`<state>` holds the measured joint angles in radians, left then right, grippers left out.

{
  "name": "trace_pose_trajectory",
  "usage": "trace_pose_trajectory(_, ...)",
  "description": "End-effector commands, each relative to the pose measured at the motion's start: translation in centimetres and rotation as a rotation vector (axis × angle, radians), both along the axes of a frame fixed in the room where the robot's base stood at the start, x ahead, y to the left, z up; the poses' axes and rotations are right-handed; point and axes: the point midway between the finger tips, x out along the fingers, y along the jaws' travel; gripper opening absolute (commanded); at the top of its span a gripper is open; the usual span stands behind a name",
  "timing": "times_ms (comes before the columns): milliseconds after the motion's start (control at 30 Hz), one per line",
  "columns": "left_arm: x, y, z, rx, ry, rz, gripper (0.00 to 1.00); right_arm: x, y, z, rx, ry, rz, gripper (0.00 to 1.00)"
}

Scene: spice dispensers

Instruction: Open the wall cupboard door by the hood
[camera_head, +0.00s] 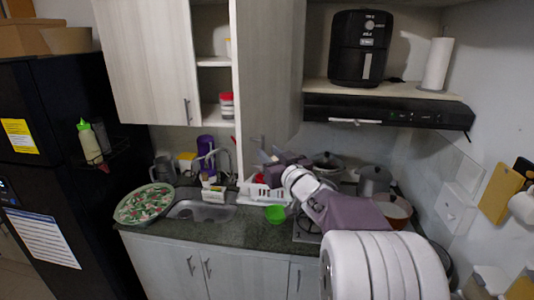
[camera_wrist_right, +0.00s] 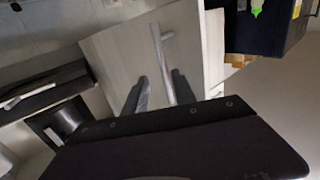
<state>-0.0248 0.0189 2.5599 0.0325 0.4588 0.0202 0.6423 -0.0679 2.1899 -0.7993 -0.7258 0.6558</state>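The wall cupboard door by the hood (camera_head: 272,65) stands partly open in the head view, its free left edge swung out toward me. Shelves show to the left of it. It also fills the middle of the right wrist view (camera_wrist_right: 195,45), with its bar handle (camera_wrist_right: 157,48). My right gripper (camera_head: 264,156) is at the door's lower part, by the handle. In the wrist view its two fingers (camera_wrist_right: 160,91) are apart, with the handle's end between them and gaps visible. Contact cannot be told. My left gripper is not in view.
The black hood (camera_head: 385,112) is right of the door, with an air fryer (camera_head: 358,48) above it. The left cupboard door (camera_head: 150,65) is shut. Below are a dish rack (camera_head: 262,192), a green bowl (camera_head: 275,214) and pots.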

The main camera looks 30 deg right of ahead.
Motion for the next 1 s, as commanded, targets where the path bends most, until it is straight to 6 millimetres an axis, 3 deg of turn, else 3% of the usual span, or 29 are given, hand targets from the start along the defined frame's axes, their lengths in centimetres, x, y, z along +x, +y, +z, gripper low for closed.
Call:
trace_pose_trajectory(200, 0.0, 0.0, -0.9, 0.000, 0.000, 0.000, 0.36, -4.3, 0.5, 0.0, -0.001, -0.003, -0.005, 0.32)
trace_pose_trajectory(400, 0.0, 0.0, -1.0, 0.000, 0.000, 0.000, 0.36, -6.6, 0.9, 0.0, 0.000, -0.002, -0.003, 0.32)
trace_pose_trajectory(1000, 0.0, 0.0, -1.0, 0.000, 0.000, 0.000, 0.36, -7.0, 1.0, 0.0, 0.001, -0.001, -0.001, 0.32)
